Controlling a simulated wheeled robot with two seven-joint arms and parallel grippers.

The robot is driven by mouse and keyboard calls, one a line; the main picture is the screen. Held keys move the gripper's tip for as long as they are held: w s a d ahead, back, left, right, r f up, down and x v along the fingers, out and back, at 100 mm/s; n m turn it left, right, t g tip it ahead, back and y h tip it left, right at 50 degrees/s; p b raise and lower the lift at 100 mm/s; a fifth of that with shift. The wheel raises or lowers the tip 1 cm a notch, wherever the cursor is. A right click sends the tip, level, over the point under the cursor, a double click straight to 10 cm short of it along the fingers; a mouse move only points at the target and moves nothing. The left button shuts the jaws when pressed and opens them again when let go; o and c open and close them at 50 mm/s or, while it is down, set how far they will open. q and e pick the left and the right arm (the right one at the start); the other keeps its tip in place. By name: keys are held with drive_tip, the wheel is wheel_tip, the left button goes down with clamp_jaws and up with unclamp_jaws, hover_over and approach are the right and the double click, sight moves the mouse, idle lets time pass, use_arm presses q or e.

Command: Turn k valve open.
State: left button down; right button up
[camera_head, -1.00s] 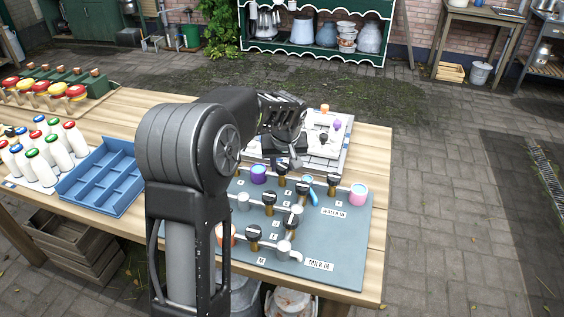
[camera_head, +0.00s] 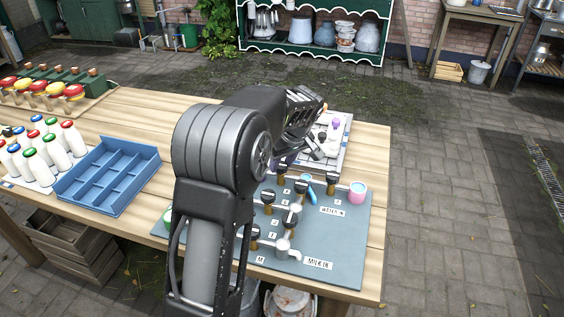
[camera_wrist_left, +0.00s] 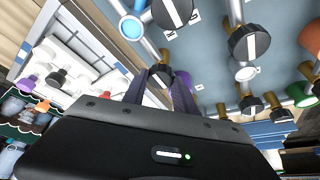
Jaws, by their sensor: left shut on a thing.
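The grey-blue valve panel (camera_head: 345,262) lies on the wooden table, with several black-knobbed brass valves on silver pipes. Free black knobs (camera_head: 268,196) and (camera_head: 290,218) show in the head view. My left gripper (camera_head: 312,150) is over the back of the panel. In the left wrist view, my left gripper (camera_wrist_left: 162,92) is shut on a black valve knob (camera_wrist_left: 162,73), with one finger on each side. The head view hides this knob behind my arm. I cannot read its letter, so I cannot tell whether it is the k valve. My right gripper is out of view.
Neighbouring knobs (camera_wrist_left: 249,43) stand close to my gripper. A pink cup (camera_head: 357,192) is at the panel's right edge. A white board (camera_head: 341,150) lies behind the panel. A blue divided tray (camera_head: 108,178) and several milk bottles (camera_head: 55,150) are to the left.

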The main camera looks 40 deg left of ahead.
use_arm(q)
drive_tip(key=c, duration=1)
unclamp_jaws()
drive_tip(key=v, duration=0.7)
drive_tip(key=shift+d+r+b, duration=0.15)
drive_tip(key=shift+r+b, duration=0.25)
